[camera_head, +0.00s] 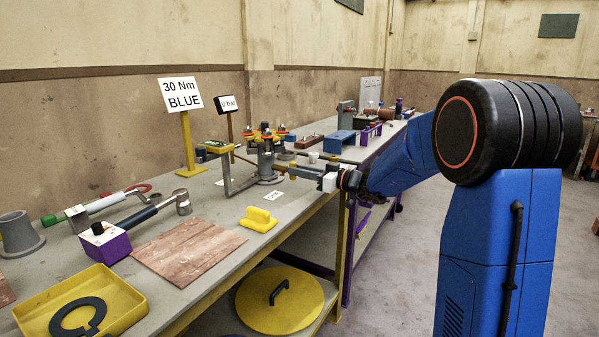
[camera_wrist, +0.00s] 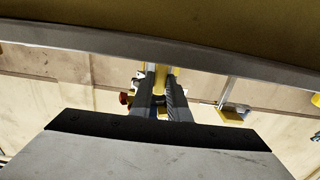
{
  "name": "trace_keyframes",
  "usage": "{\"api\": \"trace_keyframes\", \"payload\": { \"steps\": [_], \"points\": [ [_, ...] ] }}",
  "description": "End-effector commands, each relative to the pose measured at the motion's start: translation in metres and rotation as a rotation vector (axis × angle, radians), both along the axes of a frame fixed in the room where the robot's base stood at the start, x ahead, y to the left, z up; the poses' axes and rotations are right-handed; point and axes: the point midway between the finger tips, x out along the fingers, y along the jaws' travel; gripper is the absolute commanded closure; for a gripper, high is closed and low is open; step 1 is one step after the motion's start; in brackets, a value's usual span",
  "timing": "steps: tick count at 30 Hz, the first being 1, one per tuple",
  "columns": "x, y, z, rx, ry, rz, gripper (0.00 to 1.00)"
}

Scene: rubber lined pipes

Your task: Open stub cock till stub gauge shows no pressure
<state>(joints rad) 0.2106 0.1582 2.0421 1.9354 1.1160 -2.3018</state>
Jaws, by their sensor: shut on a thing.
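The metal pipe assembly (camera_head: 267,158) with red and yellow fittings on top stands on the bench. My gripper (camera_head: 290,170) reaches it from the right, its fingers at the near side. In the wrist view, my gripper (camera_wrist: 160,90) is shut, with a narrow yellow piece (camera_wrist: 173,77) between the dark fingers; it looks like the stub cock's handle. The cock's body and exact angle are hidden. A dark post sign (camera_head: 227,103) behind the assembly reads "0 bar". I cannot make out a separate gauge dial.
A "30 Nm BLUE" sign (camera_head: 181,94) stands on a yellow post. A yellow block (camera_head: 259,219), a wooden board (camera_head: 188,250), a torque wrench (camera_head: 150,213) and a yellow tray (camera_head: 130,300) lie nearer on the bench. A blue bracket (camera_head: 339,142) stands farther along.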

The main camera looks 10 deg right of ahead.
Motion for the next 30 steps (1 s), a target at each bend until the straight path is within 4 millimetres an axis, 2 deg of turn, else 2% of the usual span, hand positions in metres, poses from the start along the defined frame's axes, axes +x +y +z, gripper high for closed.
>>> {"api": "trace_keyframes", "payload": {
  "steps": [7,8,9,10,22,26,30],
  "points": [
    [0.0,0.0,-0.001,-0.001,0.002,0.0,1.0],
    [0.0,0.0,-0.001,-0.001,0.002,0.0,0.8],
    [0.0,0.0,-0.001,-0.001,0.002,0.0,0.7],
    [0.0,0.0,-0.001,-0.001,0.002,0.0,0.66],
    [-0.004,-0.005,0.0,0.0,0.001,-0.002,0.66],
    [-0.016,-0.016,0.0,0.0,0.001,-0.002,0.66],
    [-0.034,-0.036,0.0,0.0,0.001,-0.003,0.66]
  ]
}}
